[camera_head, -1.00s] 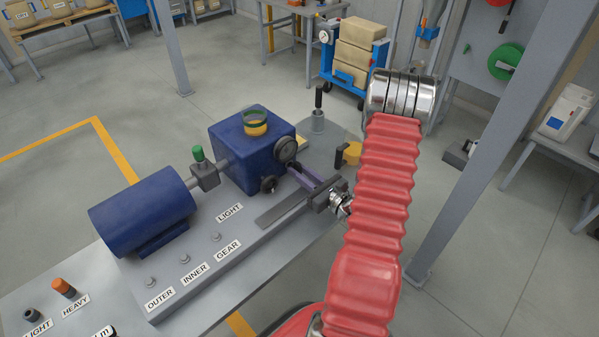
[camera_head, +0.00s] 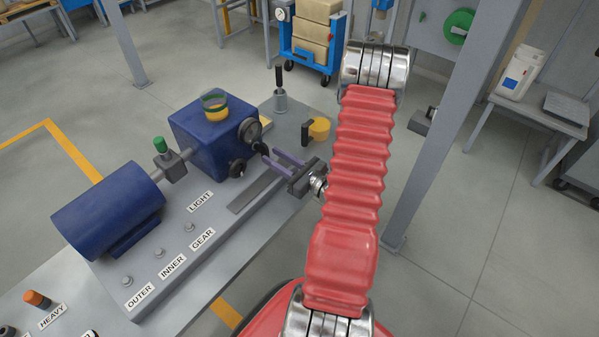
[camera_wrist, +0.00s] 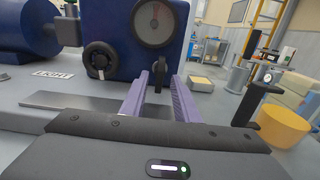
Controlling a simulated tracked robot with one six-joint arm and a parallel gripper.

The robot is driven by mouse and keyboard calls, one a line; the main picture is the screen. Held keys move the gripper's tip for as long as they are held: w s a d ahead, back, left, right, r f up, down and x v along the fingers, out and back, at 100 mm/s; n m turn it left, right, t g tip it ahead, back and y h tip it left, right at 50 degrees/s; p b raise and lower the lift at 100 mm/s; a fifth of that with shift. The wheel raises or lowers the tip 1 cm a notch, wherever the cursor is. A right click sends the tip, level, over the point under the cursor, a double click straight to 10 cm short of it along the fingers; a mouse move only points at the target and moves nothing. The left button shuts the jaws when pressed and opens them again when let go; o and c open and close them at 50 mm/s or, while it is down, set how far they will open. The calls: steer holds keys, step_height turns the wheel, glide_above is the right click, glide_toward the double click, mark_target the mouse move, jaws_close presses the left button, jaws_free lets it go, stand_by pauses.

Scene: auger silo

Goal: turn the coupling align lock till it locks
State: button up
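I cannot tell for sure which part is the coupling align lock, as no label for it is readable. A round black knob with a white mark (camera_wrist: 100,59) is on the blue gearbox face; it also shows in the head view (camera_head: 237,168). A dark lever (camera_wrist: 159,76) hangs below the round dial (camera_wrist: 153,22). A grey coupling block with a green-topped knob (camera_head: 160,146) joins the blue motor (camera_head: 108,212) to the gearbox (camera_head: 200,122). My gripper (camera_head: 263,166) is open and empty, its purple fingers pointing at the gearbox. In the wrist view (camera_wrist: 159,80) the lever appears between the fingers; contact is unclear.
A bench plate (camera_head: 215,265) bears LIGHT, OUTER, INNER and GEAR labels. A black-handled post (camera_head: 280,95) and yellow piece (camera_head: 319,128) stand beyond the gripper. A grey pillar (camera_head: 440,130) is right of my arm. A blue cart with boxes (camera_head: 312,45) stands behind.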

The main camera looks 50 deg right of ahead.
steer(key=s, duration=1)
steer(key=shift+d, duration=0.15)
stand_by(0.4)
